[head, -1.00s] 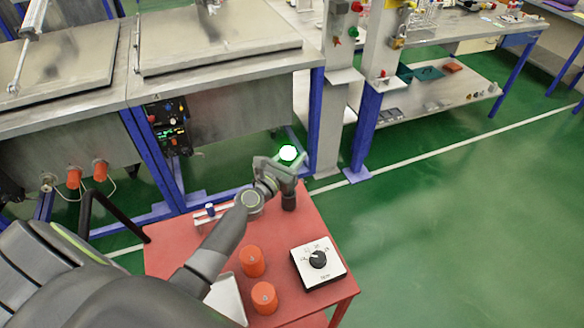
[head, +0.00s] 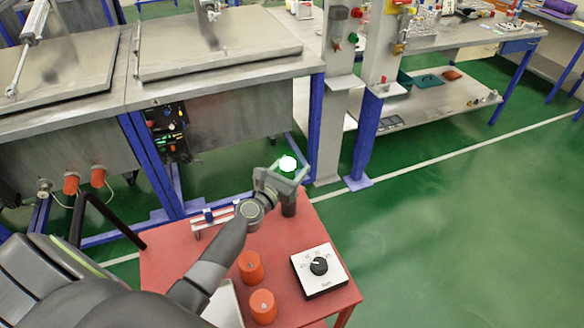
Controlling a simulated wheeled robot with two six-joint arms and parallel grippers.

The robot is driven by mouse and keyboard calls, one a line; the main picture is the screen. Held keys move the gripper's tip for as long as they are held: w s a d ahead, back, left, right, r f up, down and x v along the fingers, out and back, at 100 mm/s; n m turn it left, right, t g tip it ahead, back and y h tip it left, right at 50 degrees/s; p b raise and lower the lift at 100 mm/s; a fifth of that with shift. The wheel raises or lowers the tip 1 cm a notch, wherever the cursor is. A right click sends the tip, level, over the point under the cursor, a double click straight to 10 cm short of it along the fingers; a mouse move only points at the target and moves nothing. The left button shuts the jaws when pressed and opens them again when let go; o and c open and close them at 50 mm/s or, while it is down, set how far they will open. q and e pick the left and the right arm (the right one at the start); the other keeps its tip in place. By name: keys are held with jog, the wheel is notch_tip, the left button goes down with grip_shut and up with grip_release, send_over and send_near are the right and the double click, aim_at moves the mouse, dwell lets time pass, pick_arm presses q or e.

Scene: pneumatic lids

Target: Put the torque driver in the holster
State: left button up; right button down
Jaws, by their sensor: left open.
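My left gripper (head: 290,174) is open above the far right part of the red cart top (head: 222,259), with a bright white spot with a green edge showing at it. A dark upright cylinder (head: 289,208) stands on the cart just below the gripper, partly covered by it. I cannot tell whether it is the holster or part of the torque driver. A small rack with a blue piece (head: 208,214) sits at the cart's back edge, left of the gripper. I cannot make out the torque driver for certain. My right gripper is not in view.
Two orange cylinders (head: 250,267) and a white dial box (head: 319,269) stand on the front part of the cart. A grey workbench (head: 225,70) with blue legs is behind. Green floor on the right is clear.

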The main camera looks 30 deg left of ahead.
pick_arm(q)
jog(key=s+a, duration=0.1)
jog(key=s, duration=1.1)
jog(key=shift+a, duration=0.1)
